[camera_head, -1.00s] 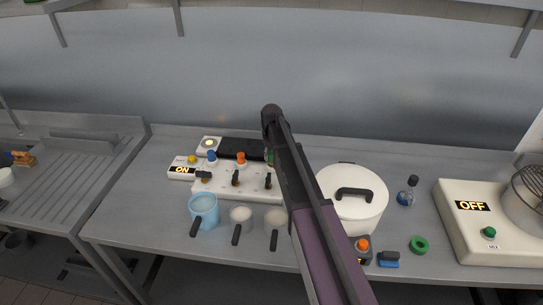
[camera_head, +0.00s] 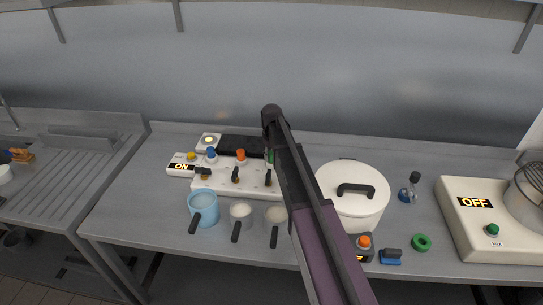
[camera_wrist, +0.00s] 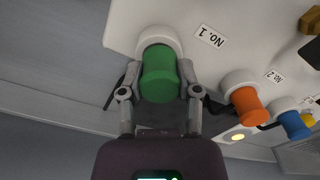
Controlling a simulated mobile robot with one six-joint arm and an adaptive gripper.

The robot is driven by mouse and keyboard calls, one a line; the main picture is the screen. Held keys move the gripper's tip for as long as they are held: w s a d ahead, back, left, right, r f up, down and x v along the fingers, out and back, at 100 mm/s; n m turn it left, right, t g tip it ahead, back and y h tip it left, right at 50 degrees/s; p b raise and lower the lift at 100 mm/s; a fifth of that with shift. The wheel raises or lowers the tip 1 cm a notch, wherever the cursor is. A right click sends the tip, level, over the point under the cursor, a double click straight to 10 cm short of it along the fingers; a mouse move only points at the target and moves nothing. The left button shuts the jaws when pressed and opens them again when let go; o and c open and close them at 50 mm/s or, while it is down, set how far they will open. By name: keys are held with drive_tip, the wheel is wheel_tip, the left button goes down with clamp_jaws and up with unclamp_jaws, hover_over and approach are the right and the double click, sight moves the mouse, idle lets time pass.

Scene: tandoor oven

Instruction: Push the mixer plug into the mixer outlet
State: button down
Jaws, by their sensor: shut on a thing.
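In the wrist view, my gripper (camera_wrist: 159,72) is shut on a green plug (camera_wrist: 160,88), one finger on each side. The plug's front end meets a round white outlet collar (camera_wrist: 157,38) on a white panel, beside a label reading No. 1. I cannot tell how deep it sits. In the head view, the white outlet panel (camera_head: 223,187) is on the counter, and a sliver of the green plug (camera_head: 270,157) shows beside my arm; my gripper is hidden there. The mixer (camera_head: 464,233) at the right shows OFF and has a green button.
An orange plug (camera_wrist: 249,106) and a blue plug (camera_wrist: 293,125) stand beside the green one. A white lidded pot (camera_head: 335,180) is right of my arm. A blue pot (camera_head: 203,209) and two small pans stand in front of the panel. A green ring (camera_head: 421,243) lies near the front edge.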

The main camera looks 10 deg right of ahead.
drive_tip(key=shift+c, duration=1.1)
unclamp_jaws()
drive_tip(key=shift+r, duration=0.1)
drive_tip(key=shift+r+p, duration=3.9)
drive_tip(key=shift+p, duration=0.15)
drive_tip(key=s+f+m+b, duration=0.1)
drive_tip(key=s+f+b, duration=0.1)
drive_tip(key=s, duration=1.2)
drive_tip(key=s+f+m+b, duration=0.1)
drive_tip(key=s+f+b, duration=0.1)
drive_tip(key=s, duration=1.3)
drive_tip(key=shift+s, duration=0.15)
drive_tip(key=shift+d+f, duration=0.1)
